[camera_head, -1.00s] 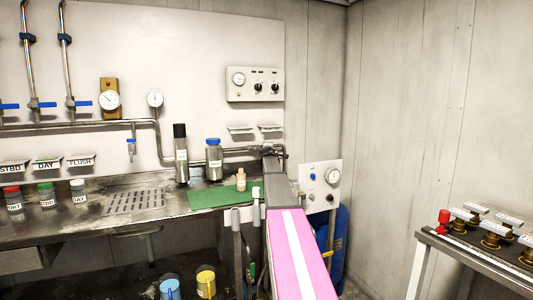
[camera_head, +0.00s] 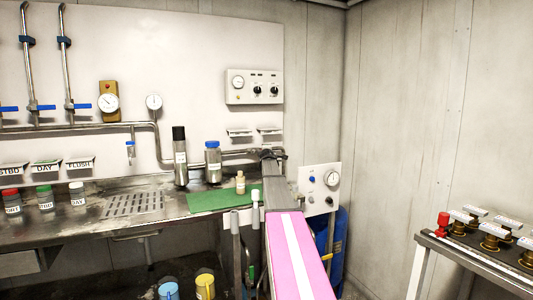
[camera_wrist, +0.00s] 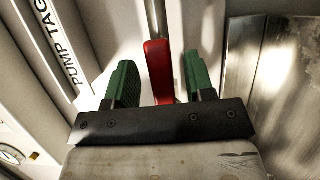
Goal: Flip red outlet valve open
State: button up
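In the wrist view a red valve lever (camera_wrist: 159,72) stands between the two green fingers of my gripper (camera_wrist: 160,82). A metal pipe or stem runs up behind it. The fingers are apart, one on each side of the lever. In the head view my gripper (camera_head: 270,153) is small and dark at the far end of my arm, near the back wall pipe. The red lever cannot be made out there.
A white panel marked "PUMP TAG" (camera_wrist: 62,52) lies left of the fingers; a metal surface (camera_wrist: 285,85) is at right. A capped bottle (camera_head: 213,160) and a black-topped cylinder (camera_head: 180,155) stand left of my gripper. A gauge panel (camera_head: 320,190) is at right.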

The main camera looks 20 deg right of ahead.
jog(key=v, duration=1)
jog(key=shift+s, duration=0.4)
jog(key=shift+a, duration=0.1)
